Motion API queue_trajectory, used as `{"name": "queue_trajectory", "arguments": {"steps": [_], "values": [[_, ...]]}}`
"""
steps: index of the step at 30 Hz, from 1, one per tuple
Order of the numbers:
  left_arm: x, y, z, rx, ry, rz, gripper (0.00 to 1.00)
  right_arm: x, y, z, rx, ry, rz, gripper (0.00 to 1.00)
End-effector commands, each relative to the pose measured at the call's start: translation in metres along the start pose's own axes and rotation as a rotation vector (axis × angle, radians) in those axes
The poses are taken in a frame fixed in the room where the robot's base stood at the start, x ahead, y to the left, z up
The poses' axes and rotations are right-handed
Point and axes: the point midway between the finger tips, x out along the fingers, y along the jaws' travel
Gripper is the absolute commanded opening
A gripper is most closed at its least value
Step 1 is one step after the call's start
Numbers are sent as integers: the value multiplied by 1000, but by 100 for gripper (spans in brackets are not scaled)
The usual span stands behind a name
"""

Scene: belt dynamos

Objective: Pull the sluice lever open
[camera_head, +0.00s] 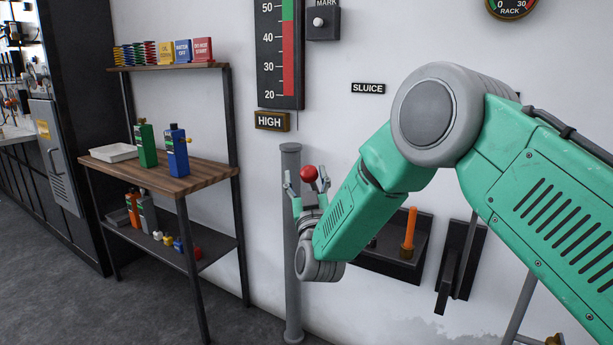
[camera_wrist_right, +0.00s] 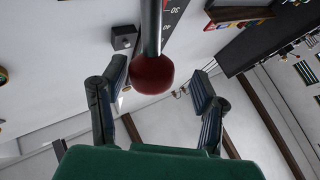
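The sluice lever's red ball knob (camera_head: 309,173) shows in the head view below and left of the SLUICE label (camera_head: 368,88). My right gripper (camera_head: 306,180) is at the knob, with a finger on each side of it. In the right wrist view the knob (camera_wrist_right: 152,74) sits on the end of a dark shaft (camera_wrist_right: 152,25). The two fingers there stand wide apart, with gaps between them and the knob, so the gripper is open. The lever's base is hidden behind my right arm. My left gripper is in neither view.
A grey vertical pipe (camera_head: 291,240) stands just left of my gripper. A wall tray with an orange handle (camera_head: 409,229) is to the right, partly behind my arm. A shelf unit with a wooden top (camera_head: 188,181) stands at left. A gauge board (camera_head: 266,60) hangs above a HIGH sign (camera_head: 272,121).

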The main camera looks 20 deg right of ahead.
Motion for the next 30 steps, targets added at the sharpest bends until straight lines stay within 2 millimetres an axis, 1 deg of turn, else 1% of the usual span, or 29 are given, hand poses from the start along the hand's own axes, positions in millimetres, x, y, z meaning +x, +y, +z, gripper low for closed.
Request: {"name": "queue_trajectory", "arguments": {"steps": [5,8,11,21,25,27,30], "values": [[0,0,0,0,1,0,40,2,2,1,1,0,2,56],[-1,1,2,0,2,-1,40,-4,2,1,1,0,2,56],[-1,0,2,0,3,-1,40,-17,0,0,-1,0,0,56],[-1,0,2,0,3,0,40,-89,-3,0,-3,-3,-3,56],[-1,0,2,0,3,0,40,-108,-4,0,-3,-2,-3,56],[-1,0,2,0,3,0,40,-115,-4,0,-4,-2,-2,56],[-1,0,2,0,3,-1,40,-120,-4,0,-4,0,-1,56]]}}
